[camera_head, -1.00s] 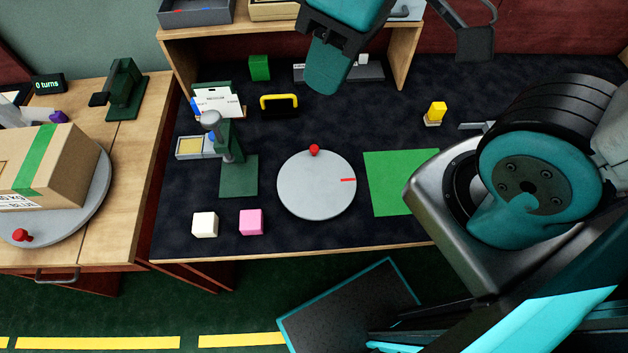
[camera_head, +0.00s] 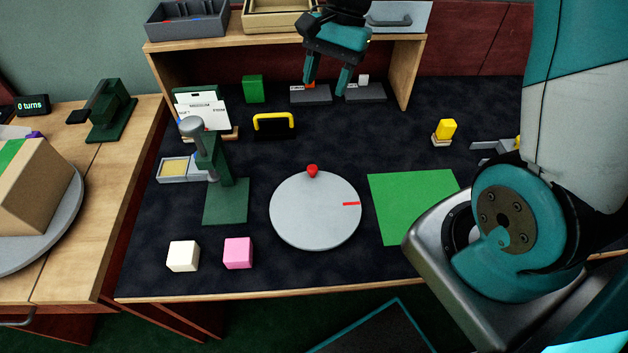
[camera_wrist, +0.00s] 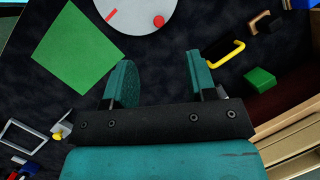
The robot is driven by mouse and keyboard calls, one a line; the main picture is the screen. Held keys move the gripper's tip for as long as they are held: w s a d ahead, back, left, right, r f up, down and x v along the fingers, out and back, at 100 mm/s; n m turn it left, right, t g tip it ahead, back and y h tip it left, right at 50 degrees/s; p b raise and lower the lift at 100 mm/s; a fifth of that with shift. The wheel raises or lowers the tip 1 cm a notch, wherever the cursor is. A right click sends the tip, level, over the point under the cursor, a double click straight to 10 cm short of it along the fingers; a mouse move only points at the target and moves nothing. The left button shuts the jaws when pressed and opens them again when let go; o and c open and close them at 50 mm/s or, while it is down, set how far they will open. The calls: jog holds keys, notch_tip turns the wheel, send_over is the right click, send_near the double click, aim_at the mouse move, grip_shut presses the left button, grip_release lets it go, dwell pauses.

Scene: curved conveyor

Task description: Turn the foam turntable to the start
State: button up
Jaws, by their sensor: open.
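The turntable (camera_head: 316,215) is a round grey disc lying on the dark desk mat. A red knob (camera_head: 312,170) stands at its far edge, and a red mark (camera_head: 351,204) lies on its right side. In the wrist view the turntable (camera_wrist: 135,12) shows at the top, partly cut off, with the red knob (camera_wrist: 159,21) at its lower right. My gripper (camera_head: 327,88) is open and empty, high in front of the shelf, beyond the turntable and apart from it. In the wrist view its two fingers (camera_wrist: 160,80) are spread with nothing between them.
A green mat (camera_head: 414,195) lies right of the turntable. A dark green press (camera_head: 222,185) stands left. White (camera_head: 183,256) and pink (camera_head: 238,253) cubes are nearer left. A yellow handle (camera_head: 273,122) stands behind, below a wooden shelf (camera_head: 160,70). A second turntable (camera_head: 62,225) carries a box.

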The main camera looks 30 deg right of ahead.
aim_at(313, 167)
jog(key=w+d+f+m+b, duration=0.1)
jog(key=w+d+f+m, duration=0.1)
jog(key=d+f+m, duration=0.3)
jog(key=shift+n, duration=0.8)
jog(key=x, duration=0.6)
jog(key=a+x, duration=0.1)
jog(key=x, duration=1.1)
jog(key=shift+s+a+r, duration=0.1)
jog(key=shift+a+r, duration=0.2)
grip_shut()
